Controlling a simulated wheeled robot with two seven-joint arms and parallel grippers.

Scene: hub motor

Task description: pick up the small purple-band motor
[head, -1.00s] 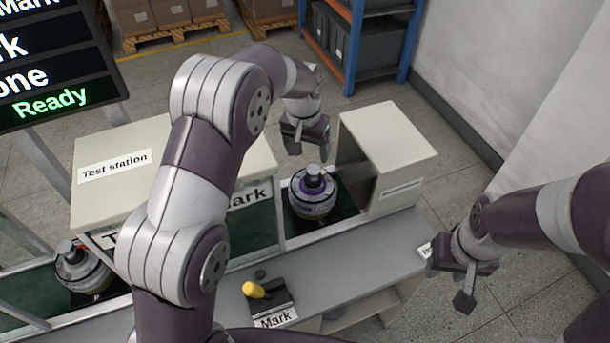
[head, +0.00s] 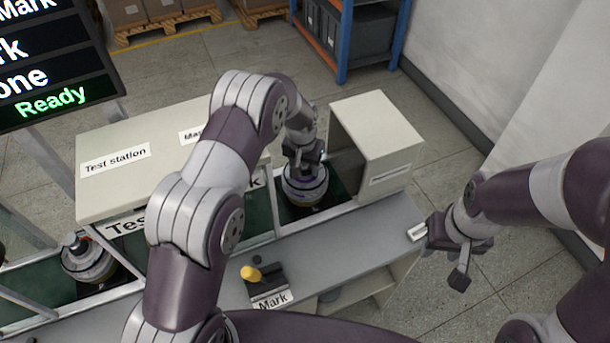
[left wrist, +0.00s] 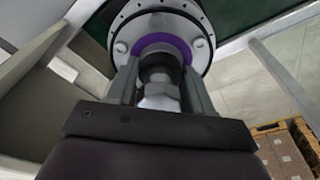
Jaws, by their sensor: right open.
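The small purple-band motor (head: 305,190) stands upright at the right end of the bench, in the bay beside a cream box. The left wrist view shows its silver flange and purple ring (left wrist: 165,44) from above. My left gripper (head: 303,156) is over it, pointing down. In the left wrist view its two fingers (left wrist: 160,85) are on either side of the motor's shaft; whether they press on it I cannot tell. My right gripper (head: 446,260) is open and empty, off the bench's right end.
Another motor (head: 88,262) stands in the left bay. The cream test station (head: 150,190) and the cream box (head: 375,140) flank the purple-band motor's bay. A yellow-handled item (head: 255,275) sits on the front ledge by a Mark label.

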